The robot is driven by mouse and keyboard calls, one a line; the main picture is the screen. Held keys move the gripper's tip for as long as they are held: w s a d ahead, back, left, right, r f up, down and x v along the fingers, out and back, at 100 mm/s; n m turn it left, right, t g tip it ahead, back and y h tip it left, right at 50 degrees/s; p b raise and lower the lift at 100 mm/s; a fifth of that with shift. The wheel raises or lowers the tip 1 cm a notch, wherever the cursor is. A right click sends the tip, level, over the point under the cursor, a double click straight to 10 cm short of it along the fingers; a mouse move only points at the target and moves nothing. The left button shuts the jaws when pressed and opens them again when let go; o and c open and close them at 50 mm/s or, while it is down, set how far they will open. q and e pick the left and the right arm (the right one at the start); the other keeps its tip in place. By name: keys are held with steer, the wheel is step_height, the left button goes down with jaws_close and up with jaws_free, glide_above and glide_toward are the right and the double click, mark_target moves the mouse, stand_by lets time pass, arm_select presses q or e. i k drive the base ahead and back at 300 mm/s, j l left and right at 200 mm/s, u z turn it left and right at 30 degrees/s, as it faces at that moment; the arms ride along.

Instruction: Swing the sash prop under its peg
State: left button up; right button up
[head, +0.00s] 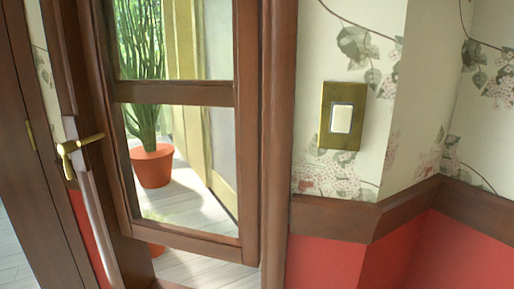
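A brown wooden glazed sash (180,92) with two panes stands left of the middle in the head view. A brass lever handle (78,145) sits on an upright wooden member left of the sash, with a pale plate beside it. I cannot make out a sash prop or a peg; the lower parts run out of the picture. Neither gripper is in view.
A brass switch plate (341,116) with a white rocker is on the floral wall at right. A wooden rail (335,218) runs above red panelling (325,264). Beyond the glass, a cactus (143,60) stands in an orange pot (153,167) on a pale plank floor.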

mark_target(64, 149)
steer(key=u, duration=1.25)
